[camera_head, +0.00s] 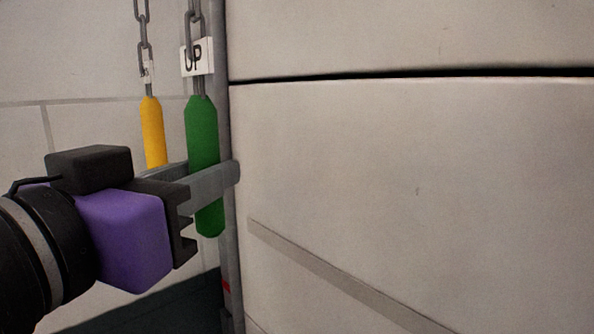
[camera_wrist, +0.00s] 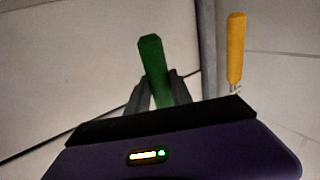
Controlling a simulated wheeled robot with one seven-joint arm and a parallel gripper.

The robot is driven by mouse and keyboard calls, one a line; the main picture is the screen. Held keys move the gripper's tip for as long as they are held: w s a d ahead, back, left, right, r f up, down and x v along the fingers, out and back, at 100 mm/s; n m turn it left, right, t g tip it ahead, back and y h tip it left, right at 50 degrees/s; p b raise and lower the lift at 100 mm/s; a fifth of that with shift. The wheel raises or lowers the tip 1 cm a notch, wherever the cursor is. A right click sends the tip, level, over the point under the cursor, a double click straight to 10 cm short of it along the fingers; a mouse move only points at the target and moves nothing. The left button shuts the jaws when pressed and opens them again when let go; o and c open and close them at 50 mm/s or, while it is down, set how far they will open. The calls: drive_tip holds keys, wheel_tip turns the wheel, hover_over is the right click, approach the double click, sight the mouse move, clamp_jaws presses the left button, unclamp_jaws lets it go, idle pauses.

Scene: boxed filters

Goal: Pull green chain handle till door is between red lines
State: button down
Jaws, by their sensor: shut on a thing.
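The green chain handle (camera_head: 203,130) hangs upright from a grey chain under a white tag reading "UP". It also shows in the wrist view (camera_wrist: 151,58), between the fingers. My gripper (camera_head: 212,182) is shut on the lower half of the green handle. The handle's lower end shows below the fingers. The large pale door (camera_head: 400,180) fills the right side of the head view, with a dark horizontal seam near its top. A small red mark (camera_head: 226,287) shows low on the grey post beside the door. A second red line is not visible.
A yellow handle (camera_head: 153,130) hangs on its own chain just left of the green one, close behind my gripper. A grey vertical post (camera_head: 230,250) runs right beside the green handle, close to the fingertips. A pale wall stands behind.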

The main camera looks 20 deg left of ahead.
drive_tip(key=shift+f, duration=0.1)
idle(0.4)
wheel_tip(320, 180, down, 24)
drive_tip(key=b, duration=1.7)
idle(1.2)
wheel_tip(320, 180, up, 24)
drive_tip(key=p, duration=1.8)
